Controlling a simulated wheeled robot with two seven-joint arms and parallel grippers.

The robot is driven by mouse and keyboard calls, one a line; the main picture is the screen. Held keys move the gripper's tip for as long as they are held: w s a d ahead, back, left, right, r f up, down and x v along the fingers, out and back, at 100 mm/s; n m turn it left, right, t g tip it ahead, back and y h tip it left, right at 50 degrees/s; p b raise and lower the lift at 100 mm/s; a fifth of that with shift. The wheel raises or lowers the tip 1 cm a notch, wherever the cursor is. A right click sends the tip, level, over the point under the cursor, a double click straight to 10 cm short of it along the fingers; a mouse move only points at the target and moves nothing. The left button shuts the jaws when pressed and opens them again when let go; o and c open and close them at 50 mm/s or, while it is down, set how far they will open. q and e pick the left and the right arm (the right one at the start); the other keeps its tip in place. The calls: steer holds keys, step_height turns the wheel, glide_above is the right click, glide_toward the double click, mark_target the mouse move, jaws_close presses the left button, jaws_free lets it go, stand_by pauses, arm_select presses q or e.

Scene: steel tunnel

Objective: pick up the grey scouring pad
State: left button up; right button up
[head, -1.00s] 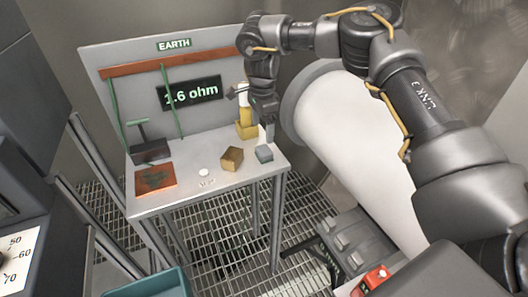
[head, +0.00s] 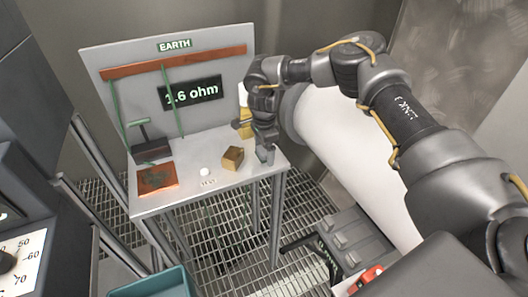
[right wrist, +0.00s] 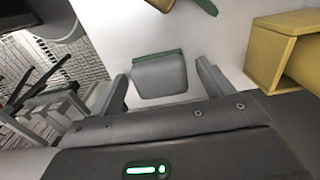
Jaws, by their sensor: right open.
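The grey scouring pad (right wrist: 160,76) lies on the grey bench top, a small block with a green edge along its far side in the right wrist view. My right gripper (right wrist: 162,88) is open, with one finger to each side of the pad's near part. No grip on the pad shows. In the head view my right gripper (head: 265,150) points down over the bench's right front corner and mostly hides the pad. My left gripper is not in view.
A brass-coloured block (head: 232,158) stands left of my right gripper. A yellow holder (right wrist: 280,52) stands to the right in the wrist view. The bench (head: 225,182) also bears a copper plate (head: 157,177) and a white button (head: 205,171). A large white cylinder (head: 345,130) lies right.

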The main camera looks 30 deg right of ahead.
steer(key=c, duration=1.1)
steer(key=shift+o, duration=0.2)
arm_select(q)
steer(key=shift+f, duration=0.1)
arm_select(e)
steer(key=shift+r, duration=0.1)
steer(key=shift+r, duration=0.2)
step_height(320, 180, up, 2)
steer(key=shift+w+r+b, duration=0.15)
steer(key=shift+b, duration=0.7)
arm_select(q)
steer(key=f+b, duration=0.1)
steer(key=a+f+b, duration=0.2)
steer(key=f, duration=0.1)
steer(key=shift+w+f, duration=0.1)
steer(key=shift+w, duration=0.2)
arm_select(e)
steer(key=s+a+r, duration=0.6)
steer(key=s+r, duration=0.4)
steer(key=s, duration=0.2)
steer(key=shift+s+a, duration=0.3)
